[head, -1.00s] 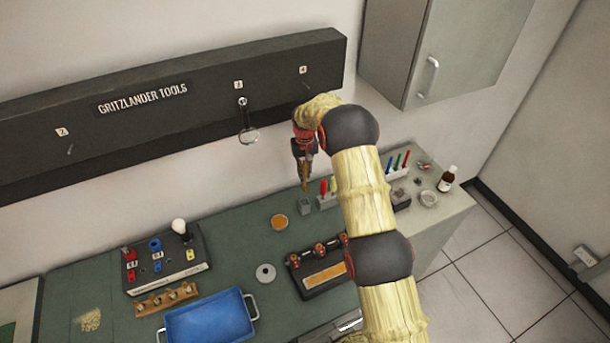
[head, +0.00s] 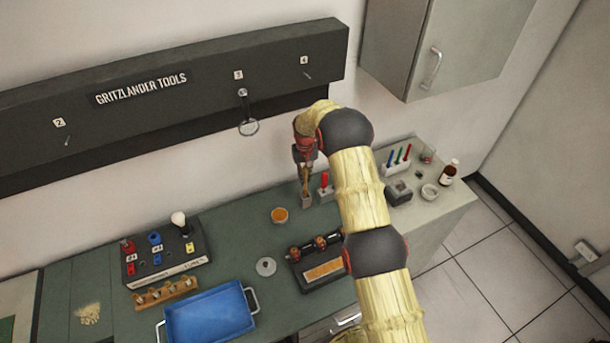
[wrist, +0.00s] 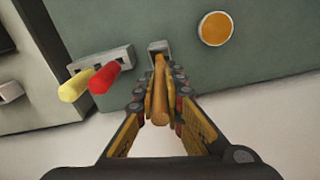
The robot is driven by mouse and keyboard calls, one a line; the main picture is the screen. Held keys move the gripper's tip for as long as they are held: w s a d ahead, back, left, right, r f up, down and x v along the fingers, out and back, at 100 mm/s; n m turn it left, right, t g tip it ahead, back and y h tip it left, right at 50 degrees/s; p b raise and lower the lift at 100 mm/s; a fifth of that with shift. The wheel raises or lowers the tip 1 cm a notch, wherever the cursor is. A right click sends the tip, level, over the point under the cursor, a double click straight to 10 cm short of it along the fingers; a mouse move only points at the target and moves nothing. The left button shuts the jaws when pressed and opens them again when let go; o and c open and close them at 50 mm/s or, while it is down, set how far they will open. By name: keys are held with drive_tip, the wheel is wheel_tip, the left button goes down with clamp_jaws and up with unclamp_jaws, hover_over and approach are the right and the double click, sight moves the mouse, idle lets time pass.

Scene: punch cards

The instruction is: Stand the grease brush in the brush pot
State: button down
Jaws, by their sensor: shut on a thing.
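My gripper (head: 306,172) is shut on the grease brush (wrist: 160,92), a slim brown wooden handle that points down. In the head view the brush (head: 306,188) hangs directly over the small grey brush pot (head: 306,200). In the wrist view the square pot (wrist: 157,47) sits just past the fingertips of the gripper (wrist: 160,92), with the brush's far end at its opening. The lower end of the brush is hidden, so I cannot tell how deep it reaches into the pot.
A holder with red and yellow handles (wrist: 103,68) stands close beside the pot. An orange round dish (head: 279,215) lies to the pot's left in the head view. A wall rail (head: 180,100) is behind.

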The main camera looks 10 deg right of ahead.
sight(305, 189)
drive_tip(key=shift+f+b, duration=1.65)
drive_tip(key=shift+f, duration=0.85)
drive_tip(key=c, duration=1.8)
unclamp_jaws()
wheel_tip(305, 189, up, 12)
drive_tip(key=shift+f, duration=0.1)
